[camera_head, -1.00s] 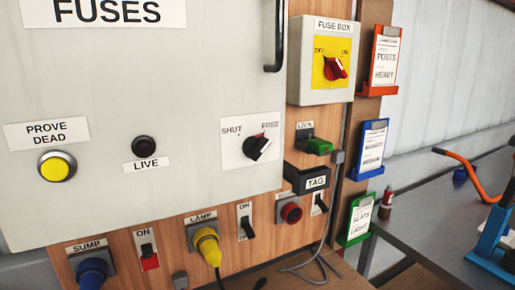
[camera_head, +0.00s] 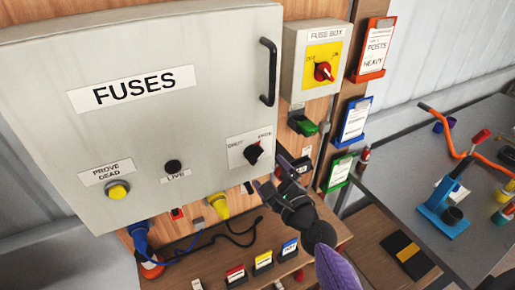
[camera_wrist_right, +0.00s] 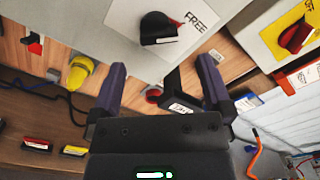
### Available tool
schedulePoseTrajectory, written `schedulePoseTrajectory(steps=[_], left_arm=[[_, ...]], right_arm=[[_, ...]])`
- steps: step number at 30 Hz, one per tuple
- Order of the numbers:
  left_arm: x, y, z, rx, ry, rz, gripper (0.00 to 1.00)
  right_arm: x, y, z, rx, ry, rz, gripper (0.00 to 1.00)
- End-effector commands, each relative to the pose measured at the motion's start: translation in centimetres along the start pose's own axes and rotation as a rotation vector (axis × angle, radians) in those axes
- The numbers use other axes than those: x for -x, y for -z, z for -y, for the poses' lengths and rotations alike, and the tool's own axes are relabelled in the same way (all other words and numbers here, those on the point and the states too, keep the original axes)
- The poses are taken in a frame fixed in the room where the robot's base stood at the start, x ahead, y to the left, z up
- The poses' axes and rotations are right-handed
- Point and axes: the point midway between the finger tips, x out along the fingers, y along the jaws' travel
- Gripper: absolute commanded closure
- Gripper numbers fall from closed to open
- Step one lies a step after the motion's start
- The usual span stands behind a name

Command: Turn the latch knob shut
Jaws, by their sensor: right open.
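The latch knob (camera_head: 254,153) is black and sits on a white plate (camera_head: 238,154) at the lower right of the grey FUSES cabinet door (camera_head: 200,120). In the right wrist view the knob (camera_wrist_right: 158,29) shows beyond the fingers, beside the word FREE. Its grip seems to lean toward FREE; the SHUT mark is hidden in that view. My right gripper (camera_head: 270,174) is just below and right of the knob, apart from it. Its purple fingers (camera_wrist_right: 162,72) are spread with nothing between them. My left gripper is not in view.
The fuse box (camera_head: 311,60) with a red switch and a green plug (camera_head: 303,124) are to the right. A yellow plug (camera_head: 217,206) and a blue plug (camera_head: 139,236) are below the door. A wooden shelf (camera_head: 215,262) holds small coloured blocks. A grey bench (camera_head: 395,170) stands right.

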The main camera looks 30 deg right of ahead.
Motion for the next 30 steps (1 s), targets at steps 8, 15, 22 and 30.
schedulePoseTrajectory(steps=[8, 15, 22, 30], left_arm=[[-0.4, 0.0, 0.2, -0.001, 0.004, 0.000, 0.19], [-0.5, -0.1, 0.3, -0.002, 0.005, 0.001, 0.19], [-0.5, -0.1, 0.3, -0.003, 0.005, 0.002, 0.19], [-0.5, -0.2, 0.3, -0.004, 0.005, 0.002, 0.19]], right_arm=[[-5.7, 0.1, -0.2, 0.004, -0.002, 0.001, 0.00], [-6.8, 0.1, -0.1, 0.006, -0.002, -0.001, 0.00], [-6.8, 0.1, -0.1, 0.006, -0.003, -0.001, 0.15], [-6.8, 0.1, -0.1, 0.006, -0.002, -0.001, 0.72]])
